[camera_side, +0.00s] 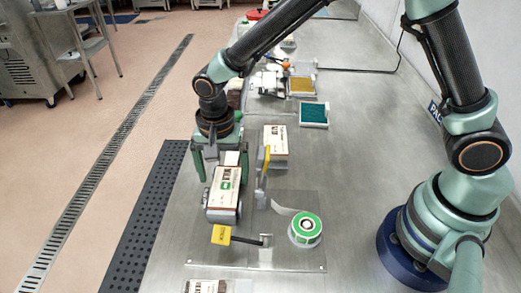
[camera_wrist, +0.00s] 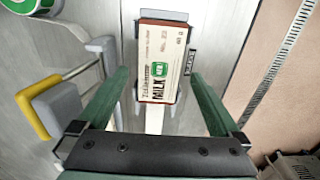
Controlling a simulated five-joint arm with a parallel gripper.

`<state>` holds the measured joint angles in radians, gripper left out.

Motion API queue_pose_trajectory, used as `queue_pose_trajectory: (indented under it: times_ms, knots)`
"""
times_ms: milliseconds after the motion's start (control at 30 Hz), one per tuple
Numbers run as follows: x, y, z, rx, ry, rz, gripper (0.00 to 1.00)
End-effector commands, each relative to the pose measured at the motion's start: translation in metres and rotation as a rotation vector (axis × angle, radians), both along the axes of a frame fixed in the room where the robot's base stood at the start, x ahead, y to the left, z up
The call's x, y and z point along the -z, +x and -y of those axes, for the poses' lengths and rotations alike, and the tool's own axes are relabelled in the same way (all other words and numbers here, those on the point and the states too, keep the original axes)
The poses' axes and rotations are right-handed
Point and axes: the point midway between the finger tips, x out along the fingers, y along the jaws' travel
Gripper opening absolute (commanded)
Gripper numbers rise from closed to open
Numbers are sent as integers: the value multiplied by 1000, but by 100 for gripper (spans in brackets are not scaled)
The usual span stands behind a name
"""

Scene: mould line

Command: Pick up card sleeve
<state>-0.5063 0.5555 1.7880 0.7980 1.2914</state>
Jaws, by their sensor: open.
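A cream card sleeve (camera_side: 224,190) with a green patch and "MILK" lettering rests on a grey support, near the front of the bench. In the wrist view the sleeve (camera_wrist: 164,58) shows brown edges and lies between and beyond the fingertips. My gripper (camera_side: 221,172) is open, with its green fingers apart, just behind and around the sleeve's far end in the side view. In the wrist view my gripper (camera_wrist: 160,76) has clear space on both sides of the sleeve. I cannot tell whether the fingertips are level with it.
A yellow-tipped upright lever (camera_side: 263,160) stands close at the right. Another cream pack (camera_side: 276,140) lies behind it. A green-and-white roll (camera_side: 305,228) and a yellow tag (camera_side: 221,235) are in front. A teal tray (camera_side: 314,113) sits farther back. Bare bench (camera_side: 365,150) lies right.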

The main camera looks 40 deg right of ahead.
Motion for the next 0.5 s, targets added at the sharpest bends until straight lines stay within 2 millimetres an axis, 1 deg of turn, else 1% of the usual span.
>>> queue_pose_trajectory:
  times_ms: [33,100,200,300,467,500]
  knots:
    - [9,-2,0,0,-3,-4,100]
    - [18,-2,0,0,-2,-4,100]
    - [27,-1,0,0,-1,-2,100]
    - [30,-1,0,0,0,0,100]
    - [30,-1,0,0,1,1,100]
    - [30,-1,0,0,0,0,96]
